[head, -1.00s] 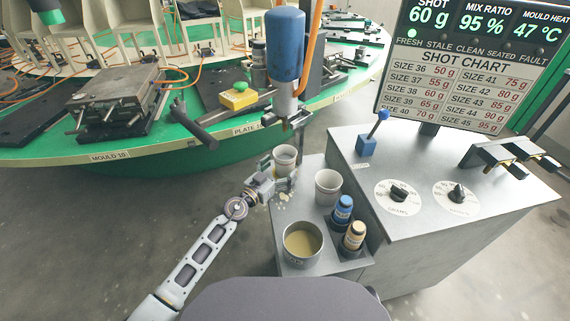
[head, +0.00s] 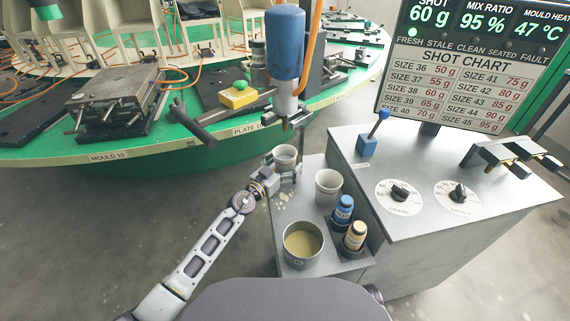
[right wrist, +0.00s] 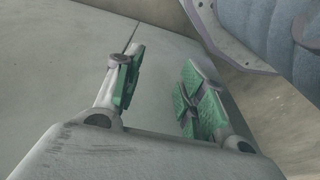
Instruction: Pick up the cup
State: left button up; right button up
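A pale grey-white cup (head: 285,155) stands upright under the blue dispenser nozzle, near the far left corner of the metal side shelf. My left gripper (head: 283,164) is at this cup, with one finger on its left side and the other on its right. The fingers are spread around the cup; I cannot tell whether they touch it. A second pale cup (head: 328,184) stands on the shelf to the right, apart from the gripper. My right gripper (right wrist: 159,92) shows only in the right wrist view, its green-padded fingers apart and nothing between them.
The blue dispenser (head: 285,48) hangs over the gripped area. A pot of beige liquid (head: 303,243), a blue-capped bottle (head: 343,208) and a cream bottle (head: 355,235) stand on the side shelf (head: 282,222). Pale spots lie on the shelf. The green carousel (head: 190,152) is behind.

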aim_at(279, 168)
pick_arm(q)
jog(key=c, duration=0.8)
pick_arm(e)
jog(key=shift+f, duration=0.15)
pick_arm(q)
jog(key=shift+r+p, duration=0.25)
jog(key=shift+p, duration=0.15)
jog(key=shift+s+a, duration=0.25)
jog(key=shift+s, duration=0.05)
jog(key=p+v, duration=0.1)
jog(key=v, duration=0.4)
jog(key=shift+s+a+p, duration=0.1)
jog(key=shift+s+p, duration=0.05)
jog(key=shift+p, duration=0.15)
jog(key=v, duration=1.2)
pick_arm(e)
notch_tip(279, 168, down, 7)
jog(key=d, duration=0.2)
jog(key=shift+s+t, duration=0.3)
